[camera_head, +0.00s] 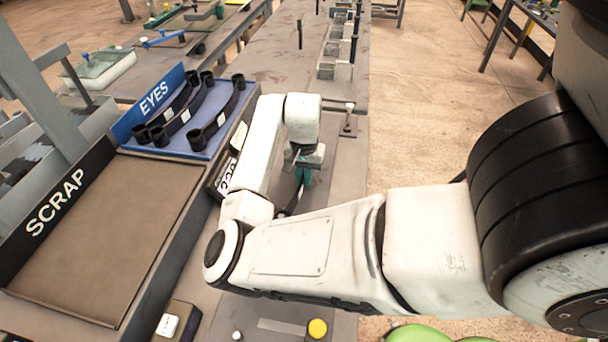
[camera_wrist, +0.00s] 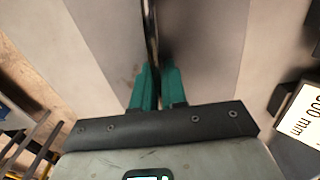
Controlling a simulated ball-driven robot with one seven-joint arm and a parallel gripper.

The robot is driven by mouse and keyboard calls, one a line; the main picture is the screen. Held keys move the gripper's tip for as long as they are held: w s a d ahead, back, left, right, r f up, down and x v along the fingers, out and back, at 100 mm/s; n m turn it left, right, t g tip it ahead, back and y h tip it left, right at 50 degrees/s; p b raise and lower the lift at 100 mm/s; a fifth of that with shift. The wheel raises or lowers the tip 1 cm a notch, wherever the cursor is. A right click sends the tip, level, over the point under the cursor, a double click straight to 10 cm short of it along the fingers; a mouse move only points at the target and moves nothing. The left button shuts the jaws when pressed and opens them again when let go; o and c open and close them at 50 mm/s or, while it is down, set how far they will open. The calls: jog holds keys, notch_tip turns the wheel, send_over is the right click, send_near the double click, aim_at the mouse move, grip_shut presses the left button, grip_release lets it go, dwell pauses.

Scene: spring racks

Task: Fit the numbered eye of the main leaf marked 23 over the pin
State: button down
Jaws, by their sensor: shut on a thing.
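My gripper (camera_head: 303,160) is over the bench beyond my bent arm. In the wrist view its teal fingers (camera_wrist: 157,85) are shut on a thin dark strip, seen edge-on, which I take to be the main leaf (camera_wrist: 151,35). The strip runs up out of that view; its eye and the mark 23 do not show. In the head view a dark piece of it (camera_head: 293,201) shows below the fingers, partly hidden by my arm. A small upright post with a pale top, perhaps the pin (camera_head: 348,108), stands on a plate to the gripper's right, apart from it.
A blue tray marked EYES (camera_head: 212,148) holds several dark leaves with rolled eyes. A brown tray marked SCRAP (camera_head: 95,240) is empty at the left. A yellow button (camera_head: 317,328) sits near the front. Posts and grey brackets (camera_head: 333,48) line the far bench. Floor is open at right.

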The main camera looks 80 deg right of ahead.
jog(key=shift+a, duration=0.1)
jog(key=c, duration=0.6)
grip_release()
dwell(0.3)
jog(key=shift+r+p, duration=3.9)
jog(key=shift+r, duration=0.15)
jog(key=shift+f, duration=0.1)
